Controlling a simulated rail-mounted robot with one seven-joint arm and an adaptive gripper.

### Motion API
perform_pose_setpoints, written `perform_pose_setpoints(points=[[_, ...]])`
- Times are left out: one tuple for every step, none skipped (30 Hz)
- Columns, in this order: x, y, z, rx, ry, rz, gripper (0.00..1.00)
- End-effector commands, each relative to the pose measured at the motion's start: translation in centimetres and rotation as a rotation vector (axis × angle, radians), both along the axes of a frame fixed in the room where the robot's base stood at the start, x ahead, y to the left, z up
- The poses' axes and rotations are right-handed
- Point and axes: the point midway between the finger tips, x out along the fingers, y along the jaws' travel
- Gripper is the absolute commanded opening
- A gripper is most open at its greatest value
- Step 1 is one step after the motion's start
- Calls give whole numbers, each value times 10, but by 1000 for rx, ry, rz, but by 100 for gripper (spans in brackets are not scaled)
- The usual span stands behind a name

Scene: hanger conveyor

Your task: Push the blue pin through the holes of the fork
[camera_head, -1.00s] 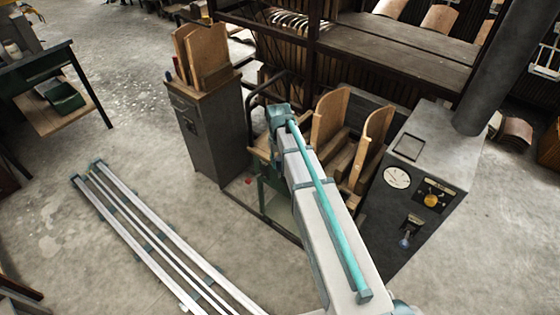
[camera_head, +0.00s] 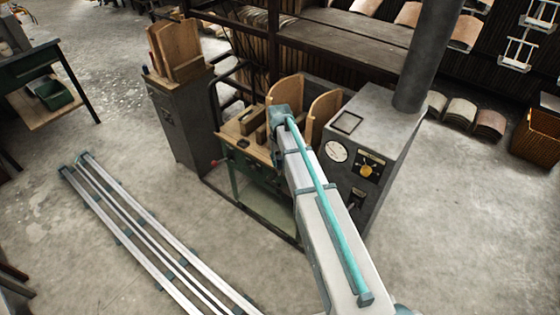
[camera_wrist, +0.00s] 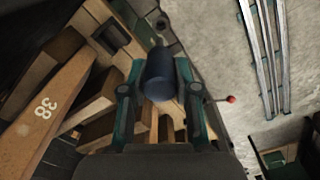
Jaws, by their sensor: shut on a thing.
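In the wrist view my gripper (camera_wrist: 160,94) is shut on the blue pin (camera_wrist: 161,72), a short dark blue cylinder between its two teal fingers. The pin and fingers are over the wooden parts of the bench station. In the head view my arm hides the gripper and pin. I cannot make out the fork or its holes in either current view, so I cannot tell how the pin sits relative to them.
The wooden bench (camera_head: 231,126) stands between a dark cabinet (camera_head: 184,122) and a grey machine box with a gauge (camera_head: 337,151). A wooden piece marked 38 (camera_wrist: 42,118) and a red-knobbed lever (camera_wrist: 231,99) lie near the gripper. Metal rails (camera_head: 142,222) cross the floor at left.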

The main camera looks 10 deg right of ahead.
Motion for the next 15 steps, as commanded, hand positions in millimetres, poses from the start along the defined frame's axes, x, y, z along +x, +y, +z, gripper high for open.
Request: perform_pose_setpoints(points=[[0, 0, -3, 0, 0, 1, 0], [-1, 0, -4, 0, 1, 1, 0], [0, 0, -7, 0, 1, 1, 0], [-1, 0, -8, 0, 1, 1, 0], [-1, 0, -10, 0, 1, 1, 0], [-1, 0, -13, 0, 1, 1, 0], [-1, 0, -15, 0, 1, 0, 0], [-1, 0, -18, 0, 1, 0, 0], [-1, 0, -21, 0, 1, 0, 0], [-1, 0, -23, 0, 1, 0, 0], [-1, 0, -26, 0, 1, 0, 0], [-1, 0, -30, 0, 0, 0, 0], [-1, 0, -32, 0, 0, 0, 0], [-1, 0, -35, 0, 0, 0, 0], [-1, 0, -38, 0, 0, 0, 0]])
